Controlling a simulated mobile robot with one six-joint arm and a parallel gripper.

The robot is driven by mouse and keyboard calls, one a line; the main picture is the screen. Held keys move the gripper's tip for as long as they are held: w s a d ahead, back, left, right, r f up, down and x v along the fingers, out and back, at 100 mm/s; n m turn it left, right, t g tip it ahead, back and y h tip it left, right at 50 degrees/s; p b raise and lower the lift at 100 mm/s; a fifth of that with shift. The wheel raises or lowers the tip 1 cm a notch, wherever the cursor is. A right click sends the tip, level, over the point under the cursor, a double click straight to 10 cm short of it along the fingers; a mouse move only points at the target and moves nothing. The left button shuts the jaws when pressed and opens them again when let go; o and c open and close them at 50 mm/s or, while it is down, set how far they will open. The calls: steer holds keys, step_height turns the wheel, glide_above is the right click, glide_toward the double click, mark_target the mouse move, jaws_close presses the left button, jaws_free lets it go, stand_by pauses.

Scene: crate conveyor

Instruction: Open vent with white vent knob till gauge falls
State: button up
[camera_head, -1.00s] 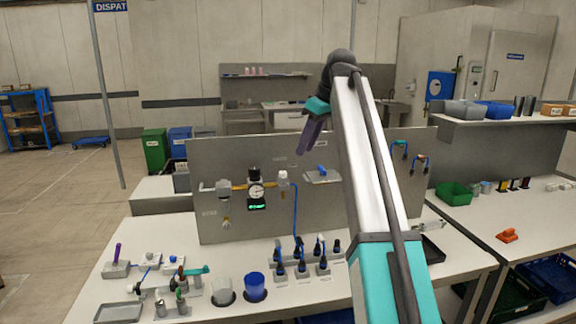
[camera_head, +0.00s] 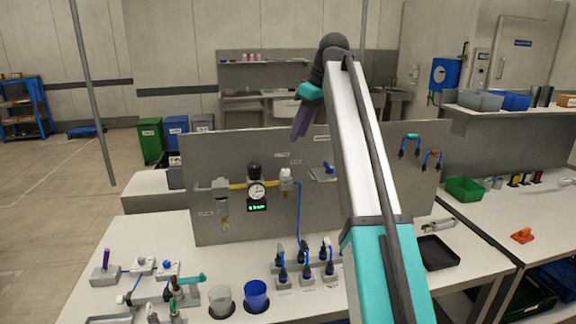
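On the grey upright panel (camera_head: 330,208), a brass line carries a round white-faced gauge (camera_head: 257,191) with a black knob on top and a green lit display below. A white knob (camera_head: 286,174) sits on a fitting to the right of the gauge, with a blue hose running down from it; I take it for the vent knob. The needle is too small to read. My gripper (camera_head: 299,130) hangs fingers-down from my raised arm, above and right of the gauge, apart from the panel fittings. Its fingers overlap in this view, so its opening does not show.
Below the panel, the bench holds several black-and-blue connectors (camera_head: 305,262), a blue cup (camera_head: 256,296), a clear cup (camera_head: 221,301) and levers at left. A blue-handled valve (camera_head: 328,168) is near my arm. A black tray (camera_head: 437,252) lies right.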

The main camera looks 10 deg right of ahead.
steer(key=shift+o, duration=1.4)
steer(key=shift+d, duration=0.3)
steer(key=shift+f, duration=0.1)
steer(key=p, duration=0.3)
glide_toward(286, 170)
steer(key=x, duration=0.8)
steer(key=shift+w, duration=0.15)
